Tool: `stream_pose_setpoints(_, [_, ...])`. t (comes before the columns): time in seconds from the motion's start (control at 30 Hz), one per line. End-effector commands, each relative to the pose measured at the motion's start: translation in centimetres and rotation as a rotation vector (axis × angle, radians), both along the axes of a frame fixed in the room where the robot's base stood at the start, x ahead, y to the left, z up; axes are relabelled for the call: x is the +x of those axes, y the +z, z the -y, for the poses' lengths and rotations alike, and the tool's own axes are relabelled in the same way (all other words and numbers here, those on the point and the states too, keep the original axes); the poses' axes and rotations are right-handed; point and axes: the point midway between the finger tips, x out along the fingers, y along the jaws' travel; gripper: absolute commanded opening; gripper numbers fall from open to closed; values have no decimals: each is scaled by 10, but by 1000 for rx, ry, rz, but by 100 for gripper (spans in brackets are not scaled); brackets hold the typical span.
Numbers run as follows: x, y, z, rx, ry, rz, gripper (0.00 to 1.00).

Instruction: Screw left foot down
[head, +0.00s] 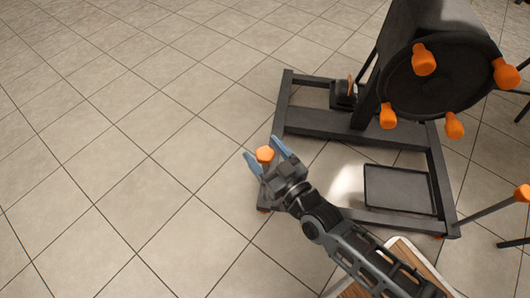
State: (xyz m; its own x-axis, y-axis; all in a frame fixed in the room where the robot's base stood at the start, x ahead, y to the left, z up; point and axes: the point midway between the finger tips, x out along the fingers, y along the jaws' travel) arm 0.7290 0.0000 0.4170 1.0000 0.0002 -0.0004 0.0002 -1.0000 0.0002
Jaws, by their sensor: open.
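An orange knob (264,155), which looks like the left foot's screw handle, stands near the left side of the black frame (318,123). My gripper (263,148) has blue fingers, spread open, one on each side of the knob in this view. I cannot tell whether either finger touches it. The knob's shaft is hidden behind the gripper. A small bit of orange (264,210) shows low at the frame's near left corner.
A large black drum (440,78) with several orange knobs stands on the frame at the upper right. A flat dark tray (398,190) lies inside the frame. A wooden board (408,258) is at the bottom. Tiled floor (110,150) on the left is clear.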

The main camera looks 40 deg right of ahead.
Motion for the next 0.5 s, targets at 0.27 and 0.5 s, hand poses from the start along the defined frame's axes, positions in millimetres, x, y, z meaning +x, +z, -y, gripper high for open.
stream_pose_setpoints(0.27, [0, 0, 0, 0, 0, 0, 69])
stream_pose_setpoints(0.5, [0, 0, 0, 0, 0, 0, 46])
